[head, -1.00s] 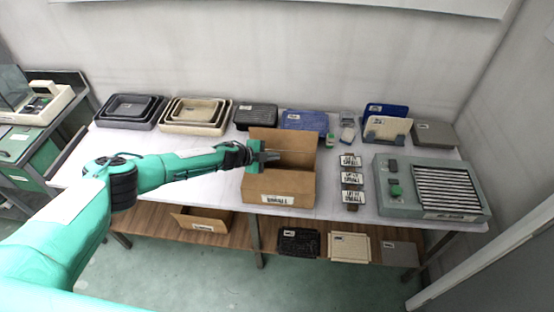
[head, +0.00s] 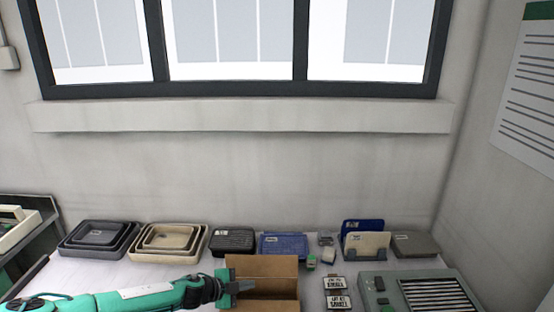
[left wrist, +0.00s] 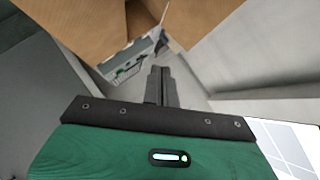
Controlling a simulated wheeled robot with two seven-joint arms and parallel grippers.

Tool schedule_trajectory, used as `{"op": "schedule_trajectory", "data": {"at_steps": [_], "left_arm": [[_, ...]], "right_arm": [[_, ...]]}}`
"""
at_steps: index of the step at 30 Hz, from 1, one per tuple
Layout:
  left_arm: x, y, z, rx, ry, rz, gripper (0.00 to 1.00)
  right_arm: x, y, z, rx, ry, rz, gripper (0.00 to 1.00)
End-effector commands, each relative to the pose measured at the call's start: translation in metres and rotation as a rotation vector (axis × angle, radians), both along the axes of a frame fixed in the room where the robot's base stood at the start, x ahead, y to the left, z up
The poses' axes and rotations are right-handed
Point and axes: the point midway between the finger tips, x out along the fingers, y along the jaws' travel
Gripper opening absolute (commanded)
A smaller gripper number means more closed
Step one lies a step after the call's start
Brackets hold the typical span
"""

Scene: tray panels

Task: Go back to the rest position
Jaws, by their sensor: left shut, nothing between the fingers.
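My left gripper (head: 235,285) is at the left edge of the open cardboard box (head: 262,268) on the table in the head view. In the left wrist view the two fingers (left wrist: 160,86) are together with nothing between them. Brown cardboard (left wrist: 85,25) fills the upper part of that view, close by the gripper; I cannot tell whether they touch. The lower part of the box is cut off by the head view's bottom edge. My right gripper is not in view.
Nested grey trays (head: 98,236) and beige trays (head: 168,240) stand at the back left. Dark and blue panels (head: 284,245), a rack with panels (head: 366,244) and a grey panel (head: 414,244) line the back. Label plates (head: 337,300) and a slatted machine (head: 420,292) are at the right.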

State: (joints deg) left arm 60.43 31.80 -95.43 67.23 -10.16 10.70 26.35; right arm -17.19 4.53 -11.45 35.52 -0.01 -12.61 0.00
Motion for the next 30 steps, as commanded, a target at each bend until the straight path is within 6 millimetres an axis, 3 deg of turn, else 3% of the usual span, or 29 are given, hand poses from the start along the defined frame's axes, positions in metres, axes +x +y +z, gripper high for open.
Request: {"op": "schedule_trajectory", "data": {"at_steps": [1, 6, 10, 15, 19, 23, 30], "left_arm": [[-0.019, -0.026, -0.009, -0.04, 0.02, 0.01, 0.0], [-0.068, -0.091, -0.016, -0.152, 0.066, 0.1, 0.0], [-0.102, -0.125, -0.012, -0.228, 0.116, 0.187, 0.0], [-0.141, -0.147, -0.002, -0.306, 0.197, 0.323, 0.0], [-0.166, -0.147, 0.008, -0.348, 0.27, 0.437, 0.0], [-0.19, -0.135, 0.015, -0.375, 0.351, 0.561, 0.0], [-0.239, -0.083, 0.018, -0.377, 0.518, 0.802, 0.0]], "right_arm": [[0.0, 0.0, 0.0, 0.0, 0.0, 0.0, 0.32], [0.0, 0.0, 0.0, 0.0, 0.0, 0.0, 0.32], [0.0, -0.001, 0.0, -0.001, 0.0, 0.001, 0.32], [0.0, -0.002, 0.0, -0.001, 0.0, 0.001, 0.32], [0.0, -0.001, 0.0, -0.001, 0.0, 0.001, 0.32], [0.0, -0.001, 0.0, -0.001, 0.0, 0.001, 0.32], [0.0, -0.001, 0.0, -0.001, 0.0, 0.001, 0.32]]}}
